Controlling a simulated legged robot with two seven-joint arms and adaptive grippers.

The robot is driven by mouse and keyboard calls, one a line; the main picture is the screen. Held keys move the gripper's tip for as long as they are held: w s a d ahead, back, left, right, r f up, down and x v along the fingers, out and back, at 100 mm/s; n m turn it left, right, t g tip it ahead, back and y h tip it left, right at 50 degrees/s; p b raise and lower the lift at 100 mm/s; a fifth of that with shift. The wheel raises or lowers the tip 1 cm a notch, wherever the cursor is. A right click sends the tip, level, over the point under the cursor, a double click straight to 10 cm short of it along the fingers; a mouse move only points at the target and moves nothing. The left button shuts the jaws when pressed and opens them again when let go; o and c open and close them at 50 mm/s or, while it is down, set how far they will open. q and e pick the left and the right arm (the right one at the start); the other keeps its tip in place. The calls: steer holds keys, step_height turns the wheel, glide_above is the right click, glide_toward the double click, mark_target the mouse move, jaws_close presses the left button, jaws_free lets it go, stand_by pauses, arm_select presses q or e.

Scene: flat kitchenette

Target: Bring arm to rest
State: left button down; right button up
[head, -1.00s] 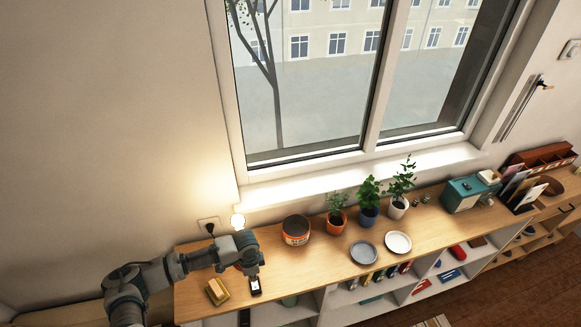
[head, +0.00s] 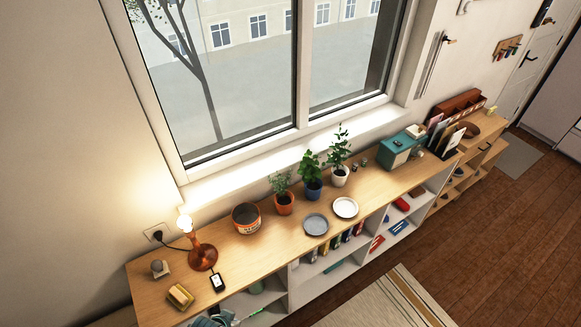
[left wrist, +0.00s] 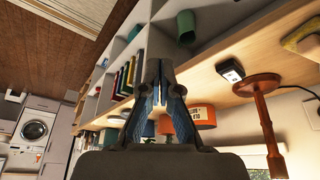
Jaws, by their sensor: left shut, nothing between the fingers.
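My left gripper (left wrist: 160,75) shows in the left wrist view, with its blue-lined fingers together and nothing between them. It is in front of the open shelves, near the edge of the wooden counter (left wrist: 225,65). In the head view only a grey-blue part of my left arm shows at the bottom edge, by the lower shelf. My right gripper is in neither view.
The counter holds an orange lamp (head: 203,255), a small black device (head: 217,281), a yellow sponge-like block (head: 180,296), a tin (head: 246,217), plates and potted plants. A green cup (left wrist: 186,28) is on a shelf. Open floor (head: 480,230) lies right.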

arm_select(q)
steer(key=s+a+n+y, duration=0.1)
steer(key=s+a+n, duration=0.1)
steer(key=s+a, duration=0.2)
steer(key=s+f+g+b, duration=0.25)
steer(key=f+b, duration=0.35)
steer(key=f, duration=2.9)
steer(key=s+a+f+b, duration=0.1)
steer(key=s+a+f, duration=0.1)
steer(key=s+f, duration=0.6)
steer(key=s+a+f+b, duration=0.1)
steer(key=s+f+b, duration=0.1)
steer(key=s+f, duration=0.7)
steer(key=shift+a+y, duration=0.35)
steer(key=shift+y, duration=0.05)
